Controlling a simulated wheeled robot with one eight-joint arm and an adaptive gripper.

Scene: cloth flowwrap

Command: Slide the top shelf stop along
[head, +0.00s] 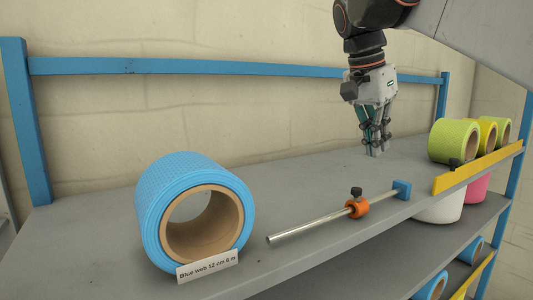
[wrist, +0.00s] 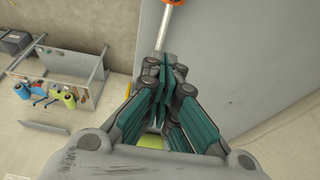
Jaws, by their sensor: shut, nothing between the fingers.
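The shelf stop is an orange collar (head: 357,208) with a black knob on top. It sits around a metal rod (head: 310,228) on the top shelf (head: 300,180), nearer the rod's right end, where a blue block (head: 402,189) stands. My gripper (head: 375,153) is shut and empty, pointing down above the shelf, behind the collar and apart from it. In the wrist view my gripper (wrist: 164,68) shows shut fingers. There the orange collar (wrist: 173,2) is cut off by the top edge, with part of the rod (wrist: 163,28) below it.
A large blue roll (head: 192,212) with a label card (head: 207,266) stands at the left. Green and yellow rolls (head: 454,141) stand at the right behind a yellow front strip (head: 478,168). A blue rail (head: 230,68) runs along the back.

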